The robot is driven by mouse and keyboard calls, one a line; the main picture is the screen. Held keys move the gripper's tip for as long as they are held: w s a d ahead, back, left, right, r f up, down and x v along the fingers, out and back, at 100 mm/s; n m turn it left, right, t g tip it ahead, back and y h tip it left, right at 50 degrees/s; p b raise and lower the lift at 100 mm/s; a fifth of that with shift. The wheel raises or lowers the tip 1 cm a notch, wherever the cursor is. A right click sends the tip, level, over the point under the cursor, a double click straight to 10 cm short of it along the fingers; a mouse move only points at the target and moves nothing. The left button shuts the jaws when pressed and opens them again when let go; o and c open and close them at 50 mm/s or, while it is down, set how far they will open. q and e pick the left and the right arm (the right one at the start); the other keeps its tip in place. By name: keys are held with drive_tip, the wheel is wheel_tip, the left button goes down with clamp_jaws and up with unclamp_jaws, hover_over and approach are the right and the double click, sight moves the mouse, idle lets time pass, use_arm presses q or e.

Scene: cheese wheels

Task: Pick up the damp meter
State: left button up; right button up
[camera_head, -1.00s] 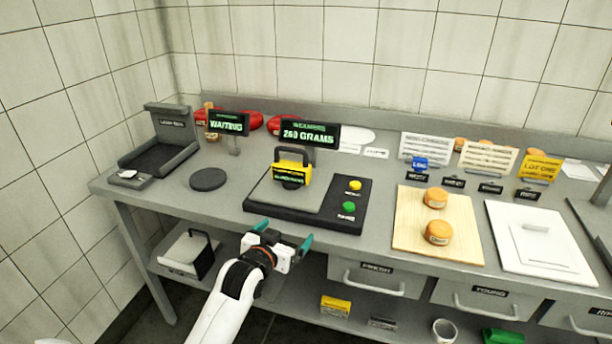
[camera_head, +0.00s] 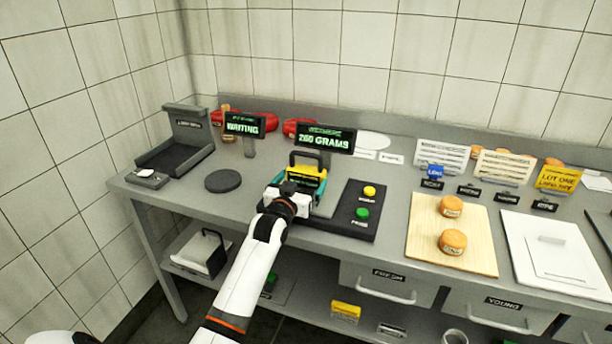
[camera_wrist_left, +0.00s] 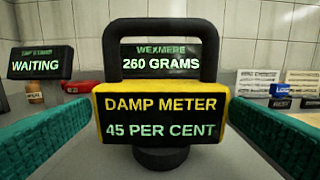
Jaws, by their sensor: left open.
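The damp meter (camera_wrist_left: 162,113) is a yellow and black box with a dark handle on top; its face reads 45 per cent in the left wrist view. In the head view the damp meter (camera_head: 306,176) stands at the scale, partly hidden by my left gripper (camera_head: 296,190). In the left wrist view the open teal fingers (camera_wrist_left: 160,125) are on either side of the meter, with gaps visible. A dark round base shows below the meter. My right gripper is not in view.
The scale display (camera_head: 325,138) reads 260 grams behind the meter. A waiting sign (camera_head: 244,125) stands to the left. Yellow and green buttons are right of the scale. Two cheeses sit on a wooden board (camera_head: 478,242). A dark round disc (camera_head: 222,181) lies left.

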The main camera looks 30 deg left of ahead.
sight(304, 179)
use_arm(q)
drive_tip(key=x, duration=0.4)
drive_tip(key=shift+w+f, duration=0.1)
drive_tip(key=shift+f, duration=0.05)
drive_tip(key=shift+c, duration=0.2)
